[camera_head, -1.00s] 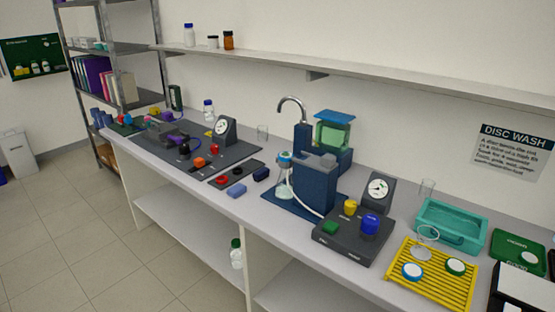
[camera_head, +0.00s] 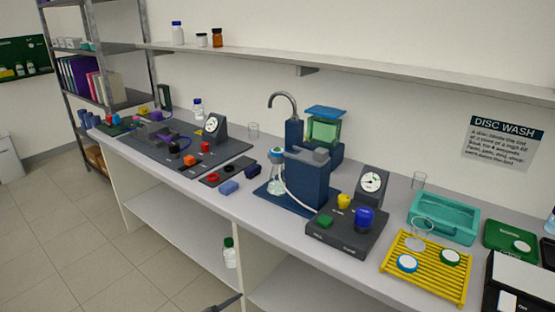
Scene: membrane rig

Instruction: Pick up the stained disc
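I cannot make out a stain on any disc from here. On the yellow slatted rack (camera_head: 440,284) at the right lie a blue-rimmed white disc (camera_head: 407,263) and a green-rimmed white disc (camera_head: 450,257). A pale clear disc (camera_head: 415,245) lies behind them, with a clear ring-shaped piece (camera_head: 422,228) by it. A dark narrow tip (camera_head: 226,303) enters at the bottom edge, seemingly part of my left gripper, far left of the rack; its fingers cannot be told apart. My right gripper is out of view.
A teal tray (camera_head: 444,222) stands behind the rack, a dark control box with knobs (camera_head: 345,232) left of it. A green case (camera_head: 511,240) and a black-and-white box (camera_head: 518,285) are at right. A blue stand (camera_head: 309,180) with a tap is mid-bench. A shelf (camera_head: 350,75) runs above.

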